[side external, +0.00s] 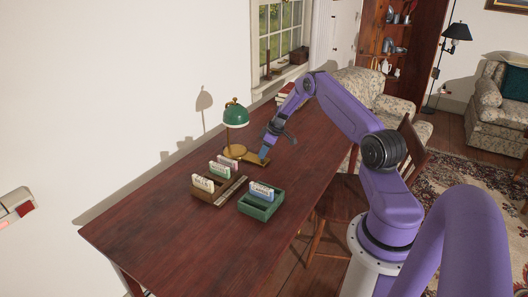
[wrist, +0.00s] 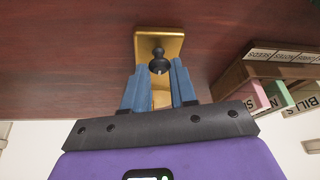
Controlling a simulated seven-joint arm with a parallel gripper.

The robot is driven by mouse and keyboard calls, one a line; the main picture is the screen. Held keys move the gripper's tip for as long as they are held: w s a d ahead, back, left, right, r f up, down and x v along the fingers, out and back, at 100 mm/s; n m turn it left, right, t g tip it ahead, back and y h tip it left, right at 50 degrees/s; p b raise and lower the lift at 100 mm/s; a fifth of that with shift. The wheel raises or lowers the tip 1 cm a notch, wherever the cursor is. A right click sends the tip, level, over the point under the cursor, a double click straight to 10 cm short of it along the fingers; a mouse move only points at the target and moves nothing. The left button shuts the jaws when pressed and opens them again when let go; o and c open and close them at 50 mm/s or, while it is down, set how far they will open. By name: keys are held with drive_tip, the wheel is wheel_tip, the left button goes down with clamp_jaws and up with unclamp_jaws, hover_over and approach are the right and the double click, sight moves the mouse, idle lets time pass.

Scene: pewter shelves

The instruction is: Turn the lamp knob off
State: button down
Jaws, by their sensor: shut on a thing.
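The lamp (side external: 236,115) has a green shade and stands on a brass base on the desk. A brass plate (side external: 256,163) reaches out from the base toward the front right. In the wrist view the plate (wrist: 172,41) carries a black knob (wrist: 158,54). My gripper (side external: 264,156) points down at this plate. In the wrist view the blue fingers of my gripper (wrist: 159,68) stand on either side of the knob and are shut on it. In the side view the fingers hide the knob.
A wooden box (side external: 208,198) and a green box (side external: 262,212), both with labelled cards, sit on the desk (side external: 165,240) near the lamp. The wooden box also shows in the wrist view (wrist: 232,80). A chair (side external: 345,205) stands by the desk. The desk's front left is clear.

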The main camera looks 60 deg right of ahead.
drive_tip(key=c, duration=0.9)
unclamp_jaws()
drive_tip(key=v, duration=1.7)
drive_tip(key=shift+r, duration=0.2)
drive_tip(key=shift+d, duration=0.1)
